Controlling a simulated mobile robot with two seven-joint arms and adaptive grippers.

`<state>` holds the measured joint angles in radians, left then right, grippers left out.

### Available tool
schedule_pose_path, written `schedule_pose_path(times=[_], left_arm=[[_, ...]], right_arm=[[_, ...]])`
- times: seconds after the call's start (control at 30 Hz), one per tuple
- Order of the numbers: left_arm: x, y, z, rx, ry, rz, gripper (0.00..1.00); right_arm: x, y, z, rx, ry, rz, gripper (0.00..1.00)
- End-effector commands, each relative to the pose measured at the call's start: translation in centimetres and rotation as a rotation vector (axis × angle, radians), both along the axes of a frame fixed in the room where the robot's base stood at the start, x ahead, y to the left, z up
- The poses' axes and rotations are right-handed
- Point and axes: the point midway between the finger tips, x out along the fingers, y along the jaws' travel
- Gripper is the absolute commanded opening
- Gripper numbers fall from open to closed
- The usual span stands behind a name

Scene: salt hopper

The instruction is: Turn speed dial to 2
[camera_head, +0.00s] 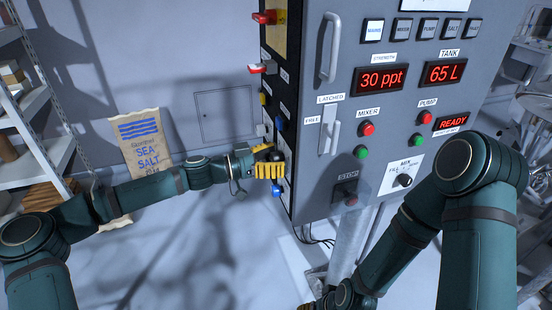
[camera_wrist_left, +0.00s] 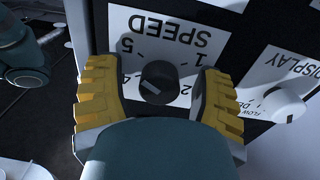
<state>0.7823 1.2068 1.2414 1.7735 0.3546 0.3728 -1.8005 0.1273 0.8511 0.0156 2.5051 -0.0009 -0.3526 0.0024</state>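The speed dial is a small black knob on the cabinet's side panel, seen in the left wrist view (camera_wrist_left: 159,82). Its white plate reads SPEED (camera_wrist_left: 172,30) upside down, with 5 at upper left and 2 at lower right. A pale pointer mark on the knob points to the lower left of the picture. My left gripper (camera_wrist_left: 158,74) has its yellow fingers on either side of the dial, with visible gaps. In the head view the left gripper (camera_head: 275,160) is at the panel's left side. My right gripper (camera_head: 306,306) is mostly cut off at the bottom edge.
A white knob marked DISPLAY (camera_wrist_left: 284,103) sits close to the right finger in the wrist view. A blue knob (camera_head: 278,190) is just below the left gripper in the head view. The grey cabinet front (camera_head: 345,120) carries displays and buttons. A salt sack (camera_head: 140,140) stands at left.

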Motion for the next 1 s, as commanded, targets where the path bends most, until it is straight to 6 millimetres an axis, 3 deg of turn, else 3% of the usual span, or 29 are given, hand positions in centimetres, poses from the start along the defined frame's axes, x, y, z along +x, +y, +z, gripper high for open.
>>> schedule_pose_path(times=[0.03,0.17,0.2,0.63,1.0], left_arm=[[0.00,0.01,0.00,0.000,0.000,0.000,0.51],[-0.02,0.02,0.00,0.000,0.000,0.000,0.05],[-0.02,0.02,0.00,0.000,0.000,0.000,0.00],[-0.05,0.01,-0.06,-0.022,0.068,-0.001,0.00],[-0.10,-0.03,-0.06,-0.112,0.346,-0.001,0.00]], right_arm=[[0.00,0.00,0.00,0.000,0.000,0.000,0.47],[0.00,0.00,0.00,0.000,0.000,0.000,0.47],[0.00,0.00,0.00,0.000,0.000,0.000,0.47],[0.03,0.00,-0.25,0.000,-0.001,0.000,0.47],[0.15,-0.02,-0.82,0.000,-0.004,-0.001,0.47]])
